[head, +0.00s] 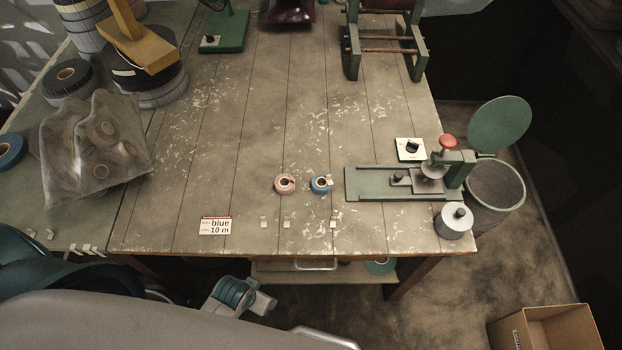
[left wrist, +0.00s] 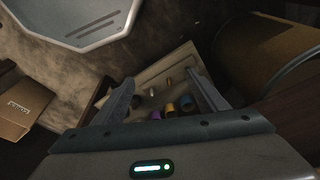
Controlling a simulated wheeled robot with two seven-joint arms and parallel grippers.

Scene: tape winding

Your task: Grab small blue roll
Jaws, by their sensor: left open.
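A small blue roll (head: 321,185) lies on the wooden table, just left of the green winding device. A small pink roll (head: 285,184) lies to its left, a little apart. My left gripper (left wrist: 160,78) is open in the left wrist view. Its fingers point toward an open tray or drawer (left wrist: 160,70) holding several small things, among them a purple (left wrist: 139,111), a yellow (left wrist: 171,108) and a blue piece (left wrist: 186,103). They are too small to tell exactly what they are. I cannot make out my left gripper's fingers in the head view. My right gripper is in neither view.
A card reading "blue 10 m" (head: 215,226) lies near the table's front edge. The green winding device (head: 375,185) and a metal cylinder (head: 453,221) stand at the right. A clear bag (head: 92,150) lies left. A cardboard box (head: 545,328) sits on the floor.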

